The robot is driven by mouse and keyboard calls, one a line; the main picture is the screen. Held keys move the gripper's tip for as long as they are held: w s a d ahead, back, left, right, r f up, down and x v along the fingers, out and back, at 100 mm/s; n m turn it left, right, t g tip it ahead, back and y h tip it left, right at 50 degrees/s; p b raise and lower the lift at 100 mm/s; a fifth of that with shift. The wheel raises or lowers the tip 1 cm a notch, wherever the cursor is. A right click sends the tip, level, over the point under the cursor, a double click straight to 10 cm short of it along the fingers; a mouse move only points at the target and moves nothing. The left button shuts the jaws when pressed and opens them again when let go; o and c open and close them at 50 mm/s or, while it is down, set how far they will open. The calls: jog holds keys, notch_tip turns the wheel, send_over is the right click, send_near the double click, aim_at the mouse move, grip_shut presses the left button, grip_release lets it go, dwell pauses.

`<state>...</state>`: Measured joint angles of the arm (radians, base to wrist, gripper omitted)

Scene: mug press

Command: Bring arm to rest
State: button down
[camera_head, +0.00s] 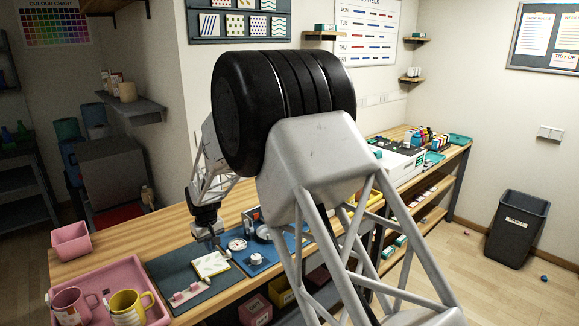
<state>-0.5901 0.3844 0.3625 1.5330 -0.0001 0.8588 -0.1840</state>
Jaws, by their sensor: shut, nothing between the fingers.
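My gripper (216,245) points down over the workbench (178,232), above the right part of a dark mat (168,268). Its fingers look shut with nothing held. The fingertips are small in this view, close to a pale square pad (211,264) on the mat; I cannot tell whether they touch it. My arm is bent, with a large black joint in the middle of the view, and its links hide part of the bench. Two mugs, one pink (70,308) and one yellow striped (127,308), stand in a pink tray (105,276) at the lower left.
A pink bin (71,241) stands at the bench's back left. Pink pieces (186,291) lie on the dark mat. A blue mat (258,266) with a small white round item (256,260) lies right of it. Coloured bottles (425,137) stand at the far right end. A black bin (517,229) stands on the floor.

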jog(key=s+d+r+m, duration=0.1)
jog(key=s+d+r, duration=0.5)
jog(key=d, duration=0.4)
jog(key=s+d+r+m+t, duration=0.1)
jog(key=s+d+r+m, duration=0.15)
jog(key=d+r, duration=0.65)
jog(key=s+d+r+m, duration=0.1)
jog(key=s+d+r, duration=0.5)
jog(key=d, duration=0.6)
jog(key=s+d+m, duration=0.1)
jog(key=s+d, duration=0.5)
jog(key=s, duration=0.4)
jog(key=s+d+r+m+t, duration=0.1)
jog(key=s+d+m, duration=0.1)
jog(key=s+d, duration=0.5)
jog(key=s+d+r+m, duration=0.1)
jog(key=s+d, duration=0.5)
jog(key=s, duration=0.7)
jog(key=shift+s+d+r+t, duration=0.2)
jog(key=shift+s+t, duration=0.1)
